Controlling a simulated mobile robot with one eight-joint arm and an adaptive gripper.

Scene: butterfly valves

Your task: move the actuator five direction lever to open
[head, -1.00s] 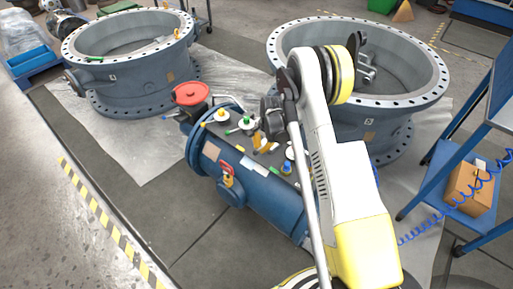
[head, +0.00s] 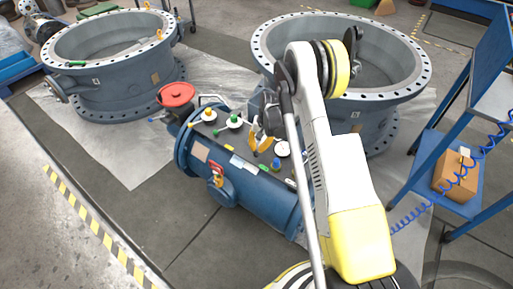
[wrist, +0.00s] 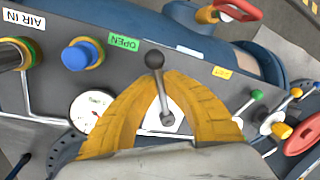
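In the wrist view, the lever (wrist: 161,92) is a grey rod with a black ball knob on a white base plate. Its knob points up the picture, leaning slightly towards the green OPEN label (wrist: 123,42); a yellow label (wrist: 222,72) lies on the other side. My gripper (wrist: 160,80) has two yellow fingers, one on each side of the lever, with their tips close to the rod. I cannot tell whether they touch it. In the head view, my gripper (head: 259,145) is low over the panel of the blue actuator (head: 245,190), and the lever is hidden.
A blue knob (wrist: 82,55) and a round gauge (wrist: 91,108) lie left of the lever; small valves (wrist: 272,123) lie right. Two large flanged valve bodies stand behind, left (head: 110,70) and right (head: 345,80). A blue trolley (head: 450,195) stands at right.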

